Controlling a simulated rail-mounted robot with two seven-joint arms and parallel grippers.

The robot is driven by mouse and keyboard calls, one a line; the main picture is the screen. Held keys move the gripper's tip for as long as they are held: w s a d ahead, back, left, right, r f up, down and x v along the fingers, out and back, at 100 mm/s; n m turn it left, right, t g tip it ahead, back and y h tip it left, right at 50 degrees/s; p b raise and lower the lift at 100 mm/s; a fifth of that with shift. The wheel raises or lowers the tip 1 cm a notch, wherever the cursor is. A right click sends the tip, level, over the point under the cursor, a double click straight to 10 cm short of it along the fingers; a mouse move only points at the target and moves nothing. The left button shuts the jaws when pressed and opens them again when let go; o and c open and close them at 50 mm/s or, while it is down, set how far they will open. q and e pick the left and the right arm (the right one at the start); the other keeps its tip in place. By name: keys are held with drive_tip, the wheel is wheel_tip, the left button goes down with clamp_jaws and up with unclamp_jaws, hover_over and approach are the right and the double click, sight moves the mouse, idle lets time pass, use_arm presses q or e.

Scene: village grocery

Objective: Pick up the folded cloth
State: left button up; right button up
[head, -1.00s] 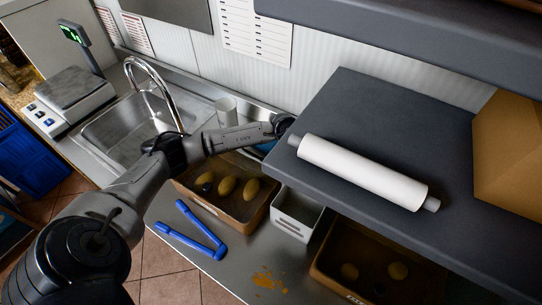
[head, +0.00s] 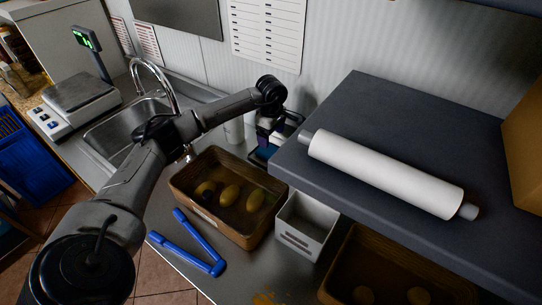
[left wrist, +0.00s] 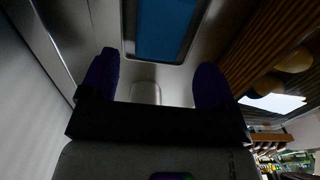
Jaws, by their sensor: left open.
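A flat blue piece, likely the folded cloth (left wrist: 166,30), lies in a dark-rimmed holder at the top of the left wrist view. In the head view a bit of blue (head: 262,153) shows beneath my left gripper (head: 268,137), partly hidden by it and the grey shelf. My left gripper also shows in the left wrist view (left wrist: 155,76), with its two purple fingers wide apart and nothing between them. The blue piece is beyond the fingertips, apart from them. My right gripper is in no view.
A brown crate (head: 178,189) with several potato-like items and a light grey bin (head: 292,243) stand close by. The grey shelf (head: 360,100) with a white paper roll (head: 385,173) overhangs the right. Blue tongs (head: 192,240) lie in front. A white cup (head: 234,131) stands behind my arm.

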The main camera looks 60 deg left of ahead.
sight(271, 151)
use_arm(q)
drive_tip(key=shift+f, duration=1.55)
drive_tip(key=shift+f+b, duration=0.75)
drive_tip(key=shift+f, duration=1.8)
drive_tip(key=shift+c, duration=0.3)
drive_tip(key=c, duration=0.6)
